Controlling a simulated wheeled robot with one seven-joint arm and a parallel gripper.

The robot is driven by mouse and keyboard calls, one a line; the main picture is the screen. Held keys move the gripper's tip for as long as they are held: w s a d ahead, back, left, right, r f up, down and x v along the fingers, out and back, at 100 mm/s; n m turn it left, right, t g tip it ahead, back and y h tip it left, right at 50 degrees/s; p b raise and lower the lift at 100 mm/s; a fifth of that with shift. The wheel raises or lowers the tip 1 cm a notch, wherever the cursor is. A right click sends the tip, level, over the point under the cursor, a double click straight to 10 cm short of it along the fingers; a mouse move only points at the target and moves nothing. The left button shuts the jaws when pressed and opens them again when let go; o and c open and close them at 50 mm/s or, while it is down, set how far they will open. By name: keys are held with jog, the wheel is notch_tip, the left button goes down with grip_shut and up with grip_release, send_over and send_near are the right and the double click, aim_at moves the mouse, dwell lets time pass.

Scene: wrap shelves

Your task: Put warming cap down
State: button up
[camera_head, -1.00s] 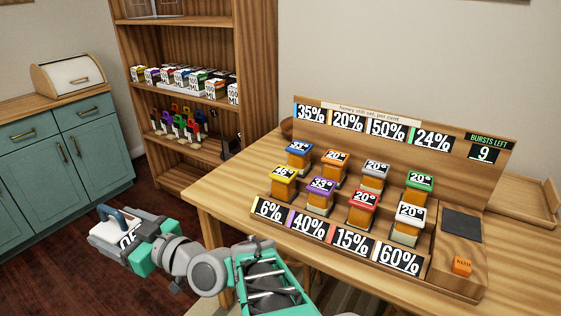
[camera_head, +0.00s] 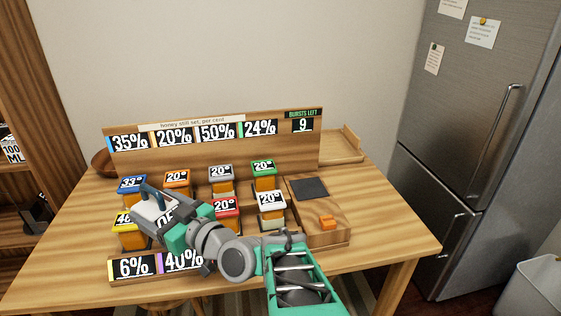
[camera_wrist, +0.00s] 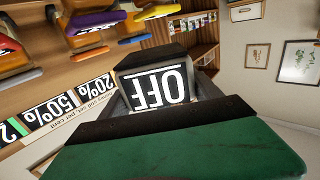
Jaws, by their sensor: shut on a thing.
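The warming cap (camera_head: 152,209) is a pale block with a dark handle and a black label reading "OFF". The label shows large and upside down in the wrist view (camera_wrist: 158,87). My gripper (camera_head: 175,222) is shut on the cap and holds it above the left part of the honey stand (camera_head: 300,157), in front of the jars. The cap and arm hide some jars and labels behind them. Coloured-lid jars stand in rows, among them a blue-lid jar (camera_head: 132,186), a yellow-lid jar (camera_head: 130,233), a green-lid jar (camera_head: 264,175) and a white-lid jar (camera_head: 271,208).
The sign reads bursts left 9 (camera_head: 303,124). A wooden tray (camera_head: 340,146) lies at the back right. The table's right side (camera_head: 385,220) is clear. A fridge (camera_head: 480,130) stands right.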

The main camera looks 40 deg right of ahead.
jog(key=s+d+r+m+h+p, duration=0.15)
jog(key=d+r+h+p, duration=0.25)
jog(key=d+r, duration=0.45)
jog(key=s+d+r+m+h+p, duration=0.1)
jog(key=d+r+m+h+p, duration=0.3)
jog(key=d, duration=0.7)
send_over(258, 171)
notch_tip(258, 171, down, 4)
jog(key=shift+n+y, duration=0.4)
jog(key=shift+n, duration=0.05)
jog(key=d+f, duration=0.2)
jog(key=f, duration=0.1)
jog(key=w+d+f, duration=0.1)
jog(key=f, duration=0.1)
jog(key=shift+f, duration=0.2)
notch_tip(258, 171, down, 3)
jog(key=shift+w+d+f, duration=0.1)
jog(key=shift+f, duration=0.15)
jog(key=o, duration=2)
